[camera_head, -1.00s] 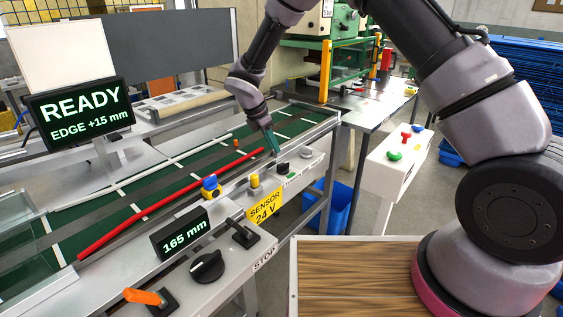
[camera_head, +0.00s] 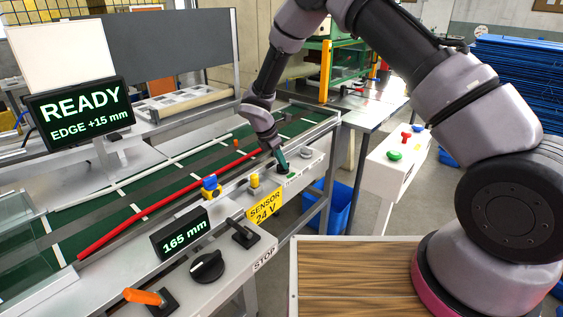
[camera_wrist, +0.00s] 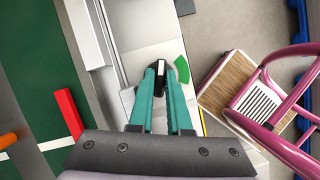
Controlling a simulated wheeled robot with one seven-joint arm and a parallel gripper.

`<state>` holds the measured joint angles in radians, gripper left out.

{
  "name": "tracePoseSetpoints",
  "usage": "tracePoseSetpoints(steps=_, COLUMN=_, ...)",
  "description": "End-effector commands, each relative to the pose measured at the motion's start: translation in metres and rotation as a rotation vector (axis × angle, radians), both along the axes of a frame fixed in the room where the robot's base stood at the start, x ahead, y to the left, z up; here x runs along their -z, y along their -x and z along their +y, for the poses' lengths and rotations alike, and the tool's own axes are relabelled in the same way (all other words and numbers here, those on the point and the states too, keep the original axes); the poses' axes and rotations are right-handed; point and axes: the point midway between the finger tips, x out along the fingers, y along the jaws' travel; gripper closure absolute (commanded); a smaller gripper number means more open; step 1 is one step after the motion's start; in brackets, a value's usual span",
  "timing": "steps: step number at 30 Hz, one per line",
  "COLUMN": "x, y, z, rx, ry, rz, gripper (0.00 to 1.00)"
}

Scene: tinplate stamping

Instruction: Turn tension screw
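The tension screw appears to be the small black knob with a white pointer line, seen in the wrist view (camera_wrist: 160,82) beside a green arc mark (camera_wrist: 182,70). It sits on the light panel along the machine's front rail. My gripper (camera_head: 282,164) points down at this knob from above, and its arm hides most of it in the head view. In the wrist view its teal fingers (camera_wrist: 160,74) lie on either side of the knob's grip. They look parted; whether they touch the knob is unclear.
The yellow button (camera_head: 254,181) and blue-and-yellow sensor (camera_head: 210,187) stand left of my gripper. A red strip (camera_head: 150,208) lies along the green belt (camera_head: 120,205). The display (camera_head: 80,112) reads READY, EDGE +15 mm; another (camera_head: 181,235) reads 165 mm. A blue bin (camera_head: 338,205) is below.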

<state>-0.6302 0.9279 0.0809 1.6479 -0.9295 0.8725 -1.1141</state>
Motion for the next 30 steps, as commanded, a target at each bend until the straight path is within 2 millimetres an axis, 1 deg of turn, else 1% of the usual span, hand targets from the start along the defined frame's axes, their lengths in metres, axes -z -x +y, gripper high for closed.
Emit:
tracePoseSetpoints(steps=8, x=-0.0002, y=-0.0003, z=0.0004, rx=0.019, ry=0.0, rz=0.0, gripper=1.0)
tracePoseSetpoints(steps=14, x=0.0002, y=-0.0007, z=0.0006, rx=0.102, ry=0.0, rz=0.0, gripper=1.0)
tracePoseSetpoints(steps=20, x=-0.0002, y=-0.0022, z=0.0011, rx=0.253, ry=0.0, rz=-0.001, gripper=1.0)
tracePoseSetpoints(steps=30, x=0.0001, y=-0.0038, z=0.0014, rx=0.576, ry=-0.001, rz=0.0, gripper=1.0)
